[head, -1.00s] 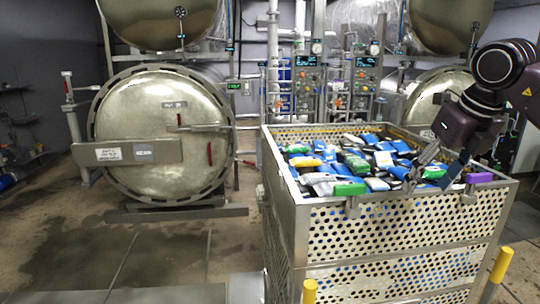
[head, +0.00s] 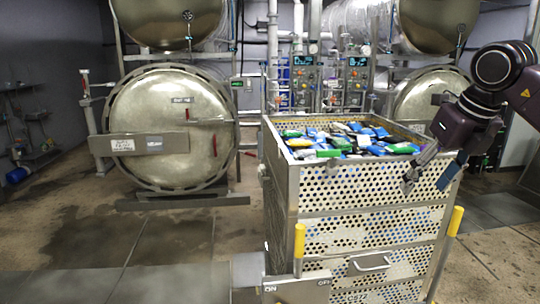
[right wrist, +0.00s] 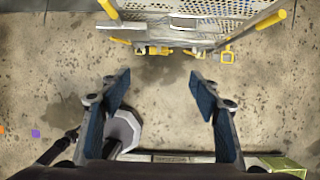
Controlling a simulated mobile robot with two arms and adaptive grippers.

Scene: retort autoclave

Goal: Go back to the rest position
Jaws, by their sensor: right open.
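My right gripper (head: 428,182) is at the right of the head view, in front of the right part of a perforated metal basket cart. It is empty. The right wrist view shows its two blue-padded fingers (right wrist: 160,92) spread wide apart over bare floor, with the foot of the cart beyond them. The basket cart (head: 340,237) holds many blue, white, green and yellow packs (head: 345,140). My left gripper is in neither view.
A round retort door (head: 168,128), shut, stands left of the cart. Yellow-capped posts (head: 299,243) rise at the cart's near side, by an ON/OFF box (head: 297,287). Concrete floor (head: 150,235) at left is clear.

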